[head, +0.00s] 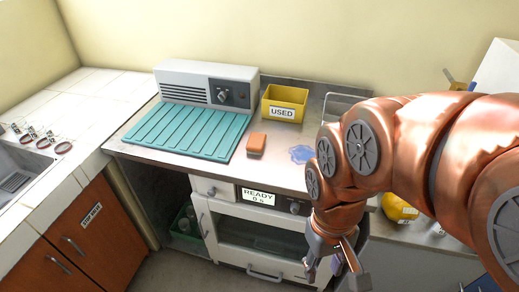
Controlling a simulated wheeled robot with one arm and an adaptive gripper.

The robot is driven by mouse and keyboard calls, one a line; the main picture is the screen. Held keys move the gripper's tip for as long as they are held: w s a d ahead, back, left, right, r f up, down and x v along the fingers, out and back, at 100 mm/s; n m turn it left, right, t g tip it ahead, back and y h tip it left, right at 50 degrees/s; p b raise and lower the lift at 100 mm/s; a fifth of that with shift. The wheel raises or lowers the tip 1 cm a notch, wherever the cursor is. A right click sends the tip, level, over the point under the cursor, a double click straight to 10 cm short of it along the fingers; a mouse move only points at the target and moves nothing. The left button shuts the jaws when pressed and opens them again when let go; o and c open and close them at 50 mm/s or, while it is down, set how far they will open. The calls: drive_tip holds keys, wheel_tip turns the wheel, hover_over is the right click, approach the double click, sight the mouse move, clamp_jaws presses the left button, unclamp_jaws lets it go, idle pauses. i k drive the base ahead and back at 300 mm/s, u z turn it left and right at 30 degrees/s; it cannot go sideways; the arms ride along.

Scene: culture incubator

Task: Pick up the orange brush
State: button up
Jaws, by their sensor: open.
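The orange brush (257,142) is a small block lying on the metal worktop, just right of the teal ribbed mat and in front of the yellow bin. My gripper (331,272) is at the lower right, in front of the worktop's front edge and below its level. Its fingers point down and stand apart with nothing seen between them. It is well to the right of the brush and nearer the camera. My arm comes in from the right and hides part of the worktop's right side.
The teal mat (185,130) lies before a grey unit (207,82). A yellow bin labelled USED (284,103) stands behind the brush. A blue puddle-like patch (301,154) lies right of the brush. Below is the incubator with a READY display (258,198). A sink (22,165) is at left.

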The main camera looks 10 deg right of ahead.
sight(255, 145)
drive_tip(key=k, duration=1.1)
drive_tip(key=u, duration=0.8)
drive_tip(key=i, duration=0.85)
drive_tip(key=u, duration=0.8)
drive_tip(key=i, duration=1)
drive_tip(key=z, duration=1)
drive_tip(key=i, duration=0.85)
drive_tip(key=z, duration=0.95)
